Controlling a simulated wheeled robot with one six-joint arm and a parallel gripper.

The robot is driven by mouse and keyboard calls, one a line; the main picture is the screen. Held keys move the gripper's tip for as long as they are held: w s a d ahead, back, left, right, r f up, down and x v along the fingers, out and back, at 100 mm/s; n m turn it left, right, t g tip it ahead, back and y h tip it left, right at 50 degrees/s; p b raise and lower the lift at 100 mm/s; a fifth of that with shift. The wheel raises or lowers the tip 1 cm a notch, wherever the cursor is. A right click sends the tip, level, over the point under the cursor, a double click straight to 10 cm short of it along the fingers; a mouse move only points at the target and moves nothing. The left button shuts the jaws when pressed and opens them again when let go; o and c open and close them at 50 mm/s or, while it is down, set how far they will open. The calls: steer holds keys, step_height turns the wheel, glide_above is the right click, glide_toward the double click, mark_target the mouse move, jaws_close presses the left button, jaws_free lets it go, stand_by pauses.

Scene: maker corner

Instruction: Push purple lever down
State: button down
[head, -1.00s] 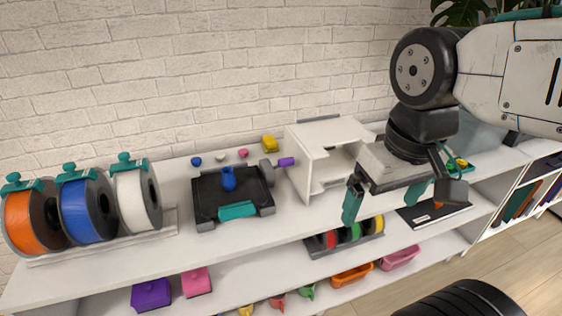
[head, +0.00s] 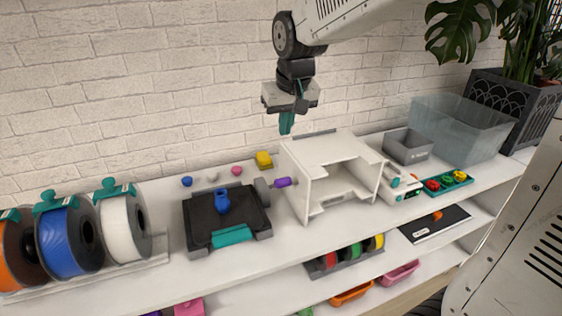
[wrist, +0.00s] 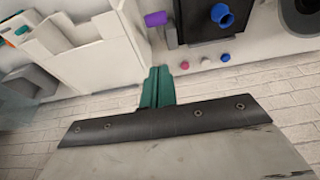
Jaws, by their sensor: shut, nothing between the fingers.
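The purple lever (head: 283,183) sticks out to the right from the side of a black device (head: 228,208), on a grey round hub, in the head view. It lies roughly level, beside the white open box. The purple lever also shows in the wrist view (wrist: 156,19), beyond the fingertips and slightly left. My gripper (head: 286,128) hangs pointing down, above and behind the lever, near the wall. Its teal fingers are together and empty, and apart from the lever; in the wrist view they show at the centre (wrist: 158,75).
The white box (head: 330,165) stands right of the lever. Spools (head: 122,228) stand at left. A grey bin (head: 408,146) and a clear tub (head: 460,125) stand at right.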

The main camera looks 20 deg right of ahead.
glide_above(276, 185)
steer(key=w+d, duration=0.2)
steer(key=w, duration=0.1)
step_height(276, 185, down, 9)
steer(key=shift+s+d+f, duration=0.1)
steer(key=shift+f, duration=0.1)
steer(key=shift+s+f, duration=0.3)
steer(key=shift+f, duration=0.25)
steer(key=shift+s+f, duration=0.3)
steer(key=shift+f, duration=0.2)
steer(key=shift+s+f, duration=0.3)
steer(key=shift+f, duration=0.4)
